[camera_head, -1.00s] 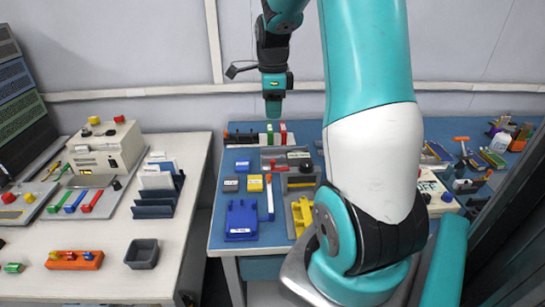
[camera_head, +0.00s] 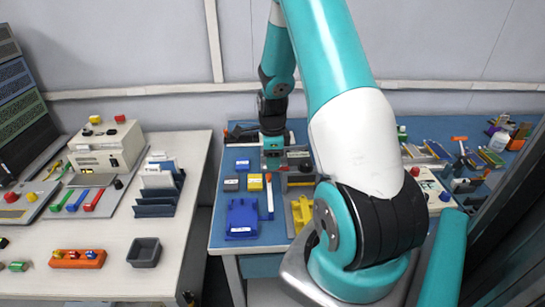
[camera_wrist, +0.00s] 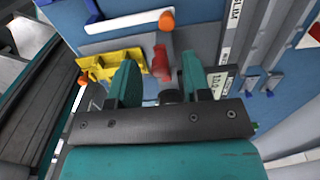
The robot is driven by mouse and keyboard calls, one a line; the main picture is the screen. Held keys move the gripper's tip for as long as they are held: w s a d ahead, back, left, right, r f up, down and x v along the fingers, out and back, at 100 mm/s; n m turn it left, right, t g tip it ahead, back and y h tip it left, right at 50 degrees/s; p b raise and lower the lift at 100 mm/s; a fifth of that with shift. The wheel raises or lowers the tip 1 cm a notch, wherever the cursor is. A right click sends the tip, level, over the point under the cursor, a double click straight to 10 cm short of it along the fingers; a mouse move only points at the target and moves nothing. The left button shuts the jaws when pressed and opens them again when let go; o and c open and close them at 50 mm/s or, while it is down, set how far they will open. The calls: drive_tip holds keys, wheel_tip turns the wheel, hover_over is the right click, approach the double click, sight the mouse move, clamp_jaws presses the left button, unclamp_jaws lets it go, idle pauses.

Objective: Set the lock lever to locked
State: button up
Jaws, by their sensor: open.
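A red lever (camera_wrist: 161,62), which appears to be the lock lever, stands on a grey fixture (camera_wrist: 132,43) in the wrist view. My gripper (camera_wrist: 158,76) is open, with one teal finger on each side of the lever. I cannot tell whether either finger touches it. In the head view my gripper (camera_head: 272,151) is low over the back of the blue table, and it largely hides the lever and fixture. No lock marking is readable.
A yellow fixture (camera_wrist: 110,66) sits close to the left finger in the wrist view. An orange-ended bar (camera_wrist: 167,20) lies beyond the lever. A blue tray (camera_head: 242,219) and small blocks (camera_head: 255,183) stand nearer the table's front. Labelled grey holders (camera_wrist: 240,42) are at the right.

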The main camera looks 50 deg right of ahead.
clamp_jaws()
drive_tip(key=shift+a, duration=0.1)
drive_tip(key=shift+s+a+n, duration=0.15)
drive_tip(key=shift+s+n, duration=0.65)
drive_tip(key=shift+n, duration=1.55)
drive_tip(key=shift+s+a+n, duration=0.2)
drive_tip(key=shift+s+n, duration=0.55)
drive_tip(key=shift+n, duration=1.55)
drive_tip(key=shift+s+a+n, duration=0.15)
drive_tip(key=shift+s+n, duration=0.65)
drive_tip(key=shift+n, duration=1.55)
